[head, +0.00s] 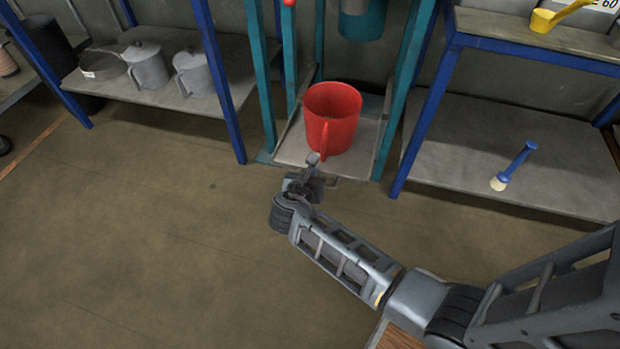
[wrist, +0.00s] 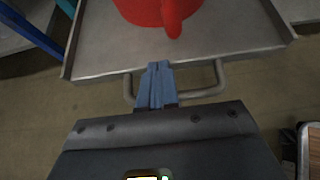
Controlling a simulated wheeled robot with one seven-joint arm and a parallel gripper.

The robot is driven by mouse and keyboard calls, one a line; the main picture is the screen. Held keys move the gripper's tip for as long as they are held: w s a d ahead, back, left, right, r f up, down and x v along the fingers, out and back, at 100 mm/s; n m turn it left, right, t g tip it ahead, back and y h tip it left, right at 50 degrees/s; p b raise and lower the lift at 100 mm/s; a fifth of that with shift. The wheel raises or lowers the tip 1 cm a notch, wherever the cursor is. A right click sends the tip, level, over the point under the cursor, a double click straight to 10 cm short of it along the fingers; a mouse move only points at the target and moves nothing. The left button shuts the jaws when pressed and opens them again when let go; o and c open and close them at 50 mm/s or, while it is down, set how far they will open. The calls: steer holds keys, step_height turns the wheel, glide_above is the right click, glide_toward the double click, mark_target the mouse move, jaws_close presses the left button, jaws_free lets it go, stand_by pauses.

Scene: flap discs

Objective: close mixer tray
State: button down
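The mixer tray (wrist: 105,50) is a flat grey metal tray with low side lips and a bar handle (wrist: 203,93) on its front. In the head view the tray (head: 291,151) sits low between the teal posts of the mixer frame and carries a red pitcher (head: 333,118). The pitcher's base and handle also show in the wrist view (wrist: 150,10). My gripper (head: 313,160) is at the tray's front edge. In the wrist view its blue-grey fingers (wrist: 158,68) are together and cover the middle of the handle. I cannot tell whether they touch it.
A teal mixer part (head: 361,20) hangs above, behind the pitcher. Blue-legged shelving stands on both sides, with grey lidded jugs (head: 147,66) on the left and a blue brush (head: 514,166) on the right. The floor (head: 140,230) left of my arm is clear.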

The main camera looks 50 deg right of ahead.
mark_target(333, 113)
steer(key=w+d, duration=0.2)
steer(key=d, duration=0.5)
steer(key=w+d+b, duration=0.1)
steer(key=w+d, duration=0.2)
steer(key=d, duration=0.5)
steer(key=w+d, duration=0.3)
steer(key=d, duration=0.4)
steer(key=shift+d+f, duration=0.1)
steer(key=shift+d, duration=0.15)
steer(key=shift+w+d+b, duration=0.15)
steer(key=shift+d+b, duration=0.15)
steer(key=shift+d, duration=0.1)
steer(key=shift+r, duration=0.2)
steer(key=shift+r, duration=0.1)
